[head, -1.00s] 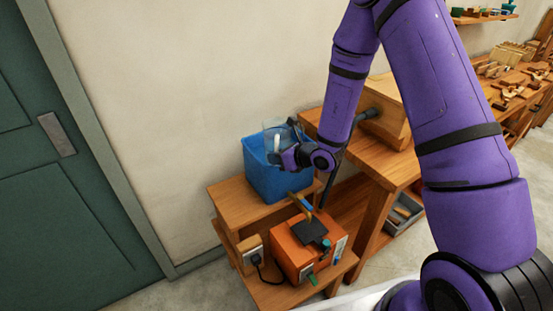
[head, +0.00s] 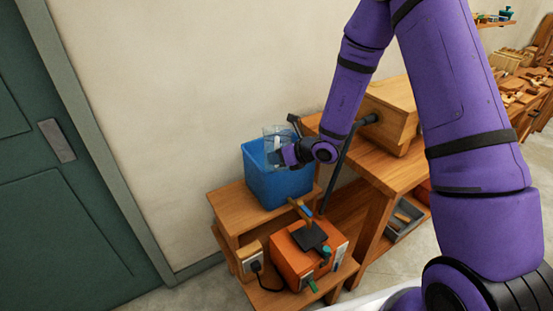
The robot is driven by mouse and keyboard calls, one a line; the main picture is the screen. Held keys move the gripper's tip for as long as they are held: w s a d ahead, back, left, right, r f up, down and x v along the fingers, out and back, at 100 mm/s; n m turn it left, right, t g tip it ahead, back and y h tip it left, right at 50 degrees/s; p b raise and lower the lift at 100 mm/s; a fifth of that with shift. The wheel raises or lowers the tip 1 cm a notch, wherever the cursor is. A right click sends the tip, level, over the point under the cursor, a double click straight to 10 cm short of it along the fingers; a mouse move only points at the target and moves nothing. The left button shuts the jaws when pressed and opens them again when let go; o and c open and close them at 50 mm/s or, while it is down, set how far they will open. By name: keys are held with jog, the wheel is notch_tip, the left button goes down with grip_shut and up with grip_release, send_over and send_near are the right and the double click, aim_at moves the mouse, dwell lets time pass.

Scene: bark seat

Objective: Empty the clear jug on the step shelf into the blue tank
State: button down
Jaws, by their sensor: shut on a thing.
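The clear jug (head: 272,133) is held over the open top of the blue tank (head: 278,186). My gripper (head: 280,154) is shut on the jug at the tank's upper right side. The jug's lower part is hard to make out against the blue tank and behind my gripper. I cannot tell its exact tilt or whether anything is in it. The tank stands on the upper step of the wooden step shelf (head: 228,200), close to the wall. Its inside is mostly hidden.
An orange box (head: 292,262) with a dark top plate sits on the lower step, with a plug and cable (head: 255,265) beside it. A wooden bench (head: 385,165) with a wooden case (head: 392,112) stands to the right. A green door (head: 70,210) is at left.

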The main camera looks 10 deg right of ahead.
aim_at(277, 139)
jog(key=shift+r+m+g, duration=0.5)
jog(key=shift+r+g, duration=0.2)
jog(key=shift+r, duration=0.7)
jog(key=shift+w+d+r+m+g+y, duration=0.15)
jog(key=shift+w+r+m+g, duration=0.2)
jog(key=shift+r, duration=0.45)
jog(key=shift+w+d+r+m+g+y, duration=0.1)
jog(key=shift+w+r+m+g, duration=0.25)
jog(key=shift+r, duration=0.5)
jog(key=shift+w+d+r+m+g+y, duration=0.1)
jog(key=shift+w+r+m+g+y, duration=0.1)
jog(key=shift+w+r+g, duration=0.45)
dwell(0.4)
jog(key=shift+m+g, duration=0.8)
jog(key=shift+g, duration=0.15)
jog(key=shift+w+d+r, duration=0.1)
jog(key=shift+w+r, duration=0.1)
jog(key=shift+r, duration=0.6)
jog(key=shift+w+d+r, duration=0.1)
jog(key=shift+w+r, duration=0.1)
jog(key=shift+r, duration=0.65)
jog(key=shift+w+d+r, duration=0.1)
jog(key=shift+w+r, duration=0.1)
jog(key=shift+r, duration=0.6)
jog(key=shift+w+r+y, duration=0.15)
jog(key=shift+w+y, duration=0.05)
jog(key=shift+y, duration=0.05)
jog(key=shift+w+d+r+g, duration=0.2)
jog(key=shift+w+r+g, duration=0.1)
jog(key=shift+w+g, duration=0.15)
